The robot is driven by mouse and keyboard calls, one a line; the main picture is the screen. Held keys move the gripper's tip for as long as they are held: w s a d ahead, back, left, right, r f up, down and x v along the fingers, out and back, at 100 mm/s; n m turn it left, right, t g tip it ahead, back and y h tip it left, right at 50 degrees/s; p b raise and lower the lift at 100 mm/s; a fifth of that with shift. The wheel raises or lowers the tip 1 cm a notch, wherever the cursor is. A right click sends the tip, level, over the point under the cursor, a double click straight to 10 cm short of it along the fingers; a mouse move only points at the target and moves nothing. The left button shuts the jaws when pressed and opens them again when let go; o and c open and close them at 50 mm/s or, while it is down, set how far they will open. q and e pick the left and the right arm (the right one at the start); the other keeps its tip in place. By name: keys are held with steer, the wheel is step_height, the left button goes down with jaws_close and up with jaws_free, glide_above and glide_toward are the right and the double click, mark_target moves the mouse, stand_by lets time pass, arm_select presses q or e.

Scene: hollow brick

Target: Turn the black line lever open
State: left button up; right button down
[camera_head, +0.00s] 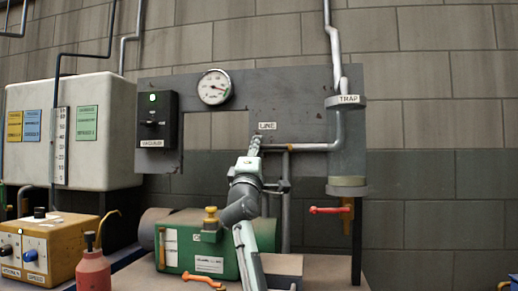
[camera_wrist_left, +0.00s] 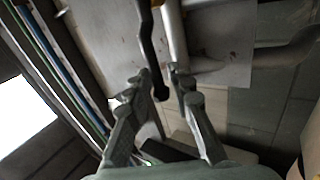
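The black line lever (camera_wrist_left: 150,45) shows in the left wrist view as a dark bar with a rounded end, hanging down from the top beside a grey pipe. My left gripper (camera_wrist_left: 163,84) has its two fingers apart, with the lever's end between them, nearer the left finger. I cannot tell whether that finger touches it. In the head view my left gripper (camera_head: 255,143) points up at the panel, just under the LINE label (camera_head: 267,126). It hides most of the lever there. My right gripper is not in view.
A grey panel (camera_head: 225,88) carries a gauge (camera_head: 214,87) and a black switch box (camera_head: 157,118). The trap (camera_head: 348,140) with a red lever (camera_head: 330,210) stands to the right. A green pump (camera_head: 190,243), yellow box (camera_head: 45,245) and red bottle (camera_head: 93,270) stand low at left.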

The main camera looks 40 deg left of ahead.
arm_select(q)
steer(key=shift+o, duration=0.4)
steer(key=shift+s+d+f, duration=0.15)
steer(key=shift+d+f, duration=0.05)
steer(key=v, duration=1.1)
steer(key=shift+s, duration=0.2)
steer(key=shift+f, duration=0.1)
